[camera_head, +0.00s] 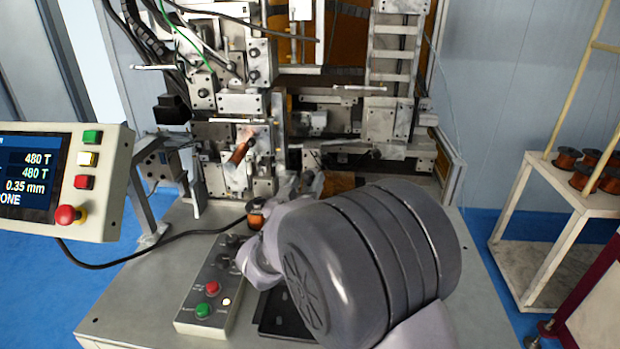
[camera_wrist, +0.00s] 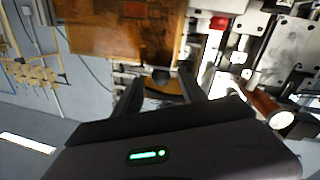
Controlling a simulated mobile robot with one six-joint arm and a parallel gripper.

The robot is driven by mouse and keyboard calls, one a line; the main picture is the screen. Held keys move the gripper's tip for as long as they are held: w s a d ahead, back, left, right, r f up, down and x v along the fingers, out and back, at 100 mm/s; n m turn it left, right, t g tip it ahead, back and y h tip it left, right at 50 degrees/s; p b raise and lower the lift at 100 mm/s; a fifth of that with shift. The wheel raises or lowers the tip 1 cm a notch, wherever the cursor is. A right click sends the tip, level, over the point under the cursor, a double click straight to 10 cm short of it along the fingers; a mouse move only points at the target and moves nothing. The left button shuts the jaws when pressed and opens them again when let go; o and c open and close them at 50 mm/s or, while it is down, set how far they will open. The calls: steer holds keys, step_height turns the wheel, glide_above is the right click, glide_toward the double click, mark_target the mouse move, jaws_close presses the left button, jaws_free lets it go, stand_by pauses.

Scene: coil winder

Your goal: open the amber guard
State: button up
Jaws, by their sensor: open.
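The amber guard (camera_wrist: 125,28) fills the upper left of the wrist view as a brownish see-through panel. In the head view, amber panelling (camera_head: 297,45) shows behind the machine's upper frame, partly covered by metal parts. I cannot tell how far the guard stands open. My gripper (camera_wrist: 160,84) is open in the wrist view, its two dark fingers pointing towards the guard's lower edge. A small dark piece (camera_wrist: 161,74) shows between the fingertips. I cannot tell whether they touch it. In the head view my arm hides most of the gripper.
A copper coil (camera_head: 241,151) sits on the machine, and it also shows right of my fingers (camera_wrist: 262,105). A button box (camera_head: 213,283) lies on the bench before the machine. A screen panel (camera_head: 62,180) stands left. A cart with several copper spools (camera_head: 581,178) stands right.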

mark_target(307, 179)
steer(key=shift+w+d, duration=0.2)
steer(key=shift+w, duration=1.4)
jaws_close()
